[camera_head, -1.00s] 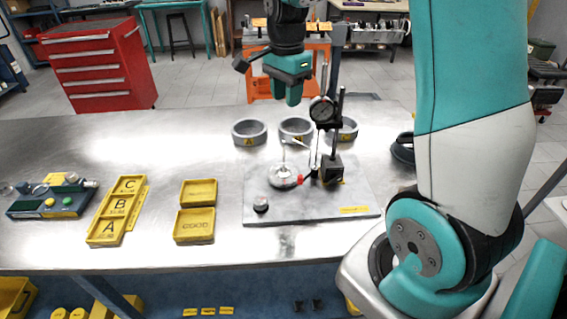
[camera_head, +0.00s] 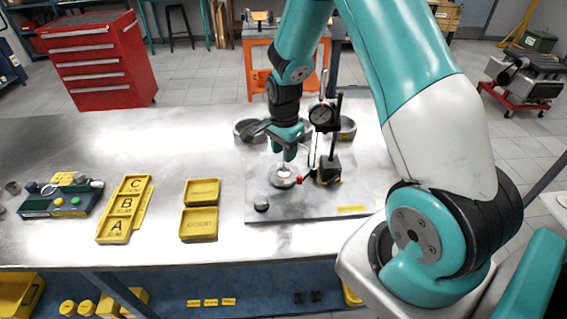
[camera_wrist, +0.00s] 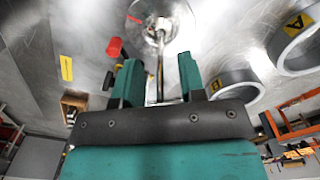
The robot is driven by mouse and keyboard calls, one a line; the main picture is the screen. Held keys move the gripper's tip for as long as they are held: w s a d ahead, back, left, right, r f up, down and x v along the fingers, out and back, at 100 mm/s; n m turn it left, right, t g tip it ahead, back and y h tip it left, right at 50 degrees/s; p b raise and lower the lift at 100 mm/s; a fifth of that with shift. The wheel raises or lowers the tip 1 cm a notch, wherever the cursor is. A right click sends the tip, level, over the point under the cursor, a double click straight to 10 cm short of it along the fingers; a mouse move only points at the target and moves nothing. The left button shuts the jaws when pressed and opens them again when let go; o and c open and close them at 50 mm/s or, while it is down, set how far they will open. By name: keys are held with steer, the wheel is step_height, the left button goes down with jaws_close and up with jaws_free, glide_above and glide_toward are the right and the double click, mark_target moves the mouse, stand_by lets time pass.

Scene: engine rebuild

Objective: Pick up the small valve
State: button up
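The small valve (camera_head: 283,172) stands upright on the grey plate, its thin stem pointing up from a round, shiny base; where valve and base part is too small to tell. In the wrist view the valve's stem (camera_wrist: 160,60) runs from the round metal piece towards my gripper, between the two fingers. My gripper (camera_head: 288,154) is just above the round base, pointing down. In the wrist view my gripper (camera_wrist: 160,68) is open, with gaps between the stem and both teal fingers. The arm's end partly hides the stem in the head view.
A dial gauge (camera_head: 321,115) on a stand with a red-tipped part is close to the right of the valve. Grey rings (camera_head: 347,129) stand behind. A small dark knob (camera_head: 261,204) sits at front left. Yellow trays (camera_head: 198,224) lie further left.

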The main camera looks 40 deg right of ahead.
steer(key=shift+f, duration=0.15)
jaws_close()
